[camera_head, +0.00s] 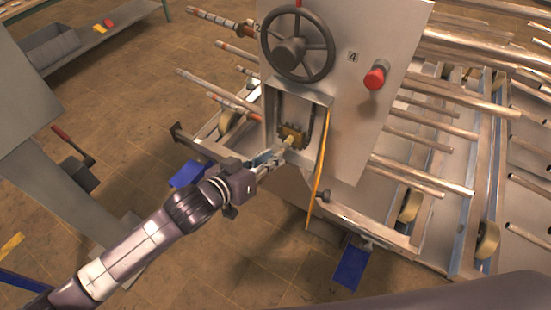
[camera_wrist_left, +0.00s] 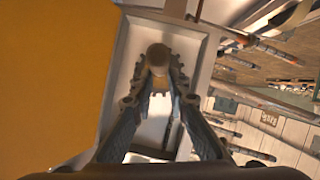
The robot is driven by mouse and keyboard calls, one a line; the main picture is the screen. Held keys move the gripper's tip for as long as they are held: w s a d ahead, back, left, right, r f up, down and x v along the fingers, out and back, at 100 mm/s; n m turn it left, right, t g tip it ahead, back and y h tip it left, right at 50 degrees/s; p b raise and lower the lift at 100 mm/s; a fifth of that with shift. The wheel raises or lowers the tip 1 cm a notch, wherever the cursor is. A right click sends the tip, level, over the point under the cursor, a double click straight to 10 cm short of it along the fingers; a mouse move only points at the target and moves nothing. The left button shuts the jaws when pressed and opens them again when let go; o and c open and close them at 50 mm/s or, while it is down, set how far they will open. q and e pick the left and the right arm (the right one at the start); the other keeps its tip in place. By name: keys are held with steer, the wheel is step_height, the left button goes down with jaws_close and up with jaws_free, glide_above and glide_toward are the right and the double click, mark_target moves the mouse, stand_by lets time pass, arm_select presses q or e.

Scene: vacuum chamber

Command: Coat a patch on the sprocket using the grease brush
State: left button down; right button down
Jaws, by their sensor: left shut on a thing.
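My left gripper (camera_head: 276,156) reaches to the open recess in the grey machine panel. It is shut on the grease brush (camera_head: 289,141), whose tan part shows just beyond the fingertips. In the left wrist view the brush (camera_wrist_left: 158,54) shows as a round brown end between the fingers of the gripper (camera_wrist_left: 158,82). The toothed sprocket (camera_wrist_left: 177,72) is right behind it there. In the head view the brush and gripper partly hide the sprocket (camera_head: 297,132) inside the recess. I cannot tell whether the brush touches it. My right gripper is not in view.
An open yellow-edged door (camera_head: 319,165) hangs at the right of the recess and fills the left of the wrist view. Above are a black handwheel (camera_head: 298,45) and a red button (camera_head: 376,76). Metal rods (camera_head: 420,175) stick out at right.

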arm_select(q)
steer(key=shift+d+r+p, duration=0.1)
steer(key=shift+r+p, duration=0.35)
steer(key=shift+p, duration=1.4)
steer(key=s+d+p, duration=0.1)
steer(key=s+d, duration=0.1)
steer(key=shift+s+d, duration=0.1)
steer(key=shift+d, duration=0.3)
